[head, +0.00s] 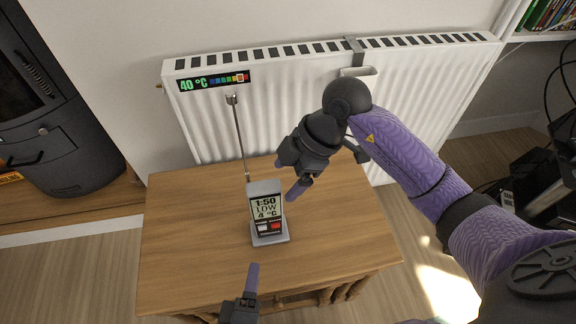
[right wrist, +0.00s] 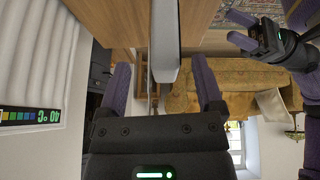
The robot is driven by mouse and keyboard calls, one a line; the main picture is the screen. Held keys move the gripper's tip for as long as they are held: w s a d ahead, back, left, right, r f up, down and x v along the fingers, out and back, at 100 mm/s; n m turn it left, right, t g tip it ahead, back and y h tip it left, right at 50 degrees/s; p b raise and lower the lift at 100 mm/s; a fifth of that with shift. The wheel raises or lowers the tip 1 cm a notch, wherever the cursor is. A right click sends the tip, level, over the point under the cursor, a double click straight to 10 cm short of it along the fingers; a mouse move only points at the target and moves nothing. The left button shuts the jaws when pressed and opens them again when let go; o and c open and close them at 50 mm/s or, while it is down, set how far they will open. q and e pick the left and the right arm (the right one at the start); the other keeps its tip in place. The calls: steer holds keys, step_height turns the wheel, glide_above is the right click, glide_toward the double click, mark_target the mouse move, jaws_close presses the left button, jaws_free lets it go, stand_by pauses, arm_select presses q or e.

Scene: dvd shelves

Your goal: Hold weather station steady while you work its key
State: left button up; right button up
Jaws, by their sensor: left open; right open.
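The weather station (head: 281,193) is a small grey upright device on the wooden table, with a display reading 1:50, LOW and 4 °C. My right gripper (head: 286,179) is open just behind and right of the station's top. In the right wrist view the station (right wrist: 166,45) appears edge-on, lined up between the open fingers. My left gripper (head: 252,284) is open and empty, in front of the station, apart from it; it also shows in the right wrist view (right wrist: 233,28).
The wooden table (head: 185,240) is otherwise clear around the station. A white radiator (head: 420,80) stands behind it, bearing a 40 °C strip thermometer (head: 214,81). A dark stove (head: 60,130) is at the left. Dark equipment with cables (head: 545,180) is at the right.

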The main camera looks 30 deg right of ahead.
mark_target(271, 195)
steer(key=shift+a+r+m+h, duration=0.3)
steer(key=shift+r, duration=0.5)
steer(key=shift+s+a, duration=0.1)
steer(key=x, duration=0.7)
steer(key=shift+s, duration=0.1)
jaws_close()
arm_select(q)
jaws_close()
stand_by(0.9)
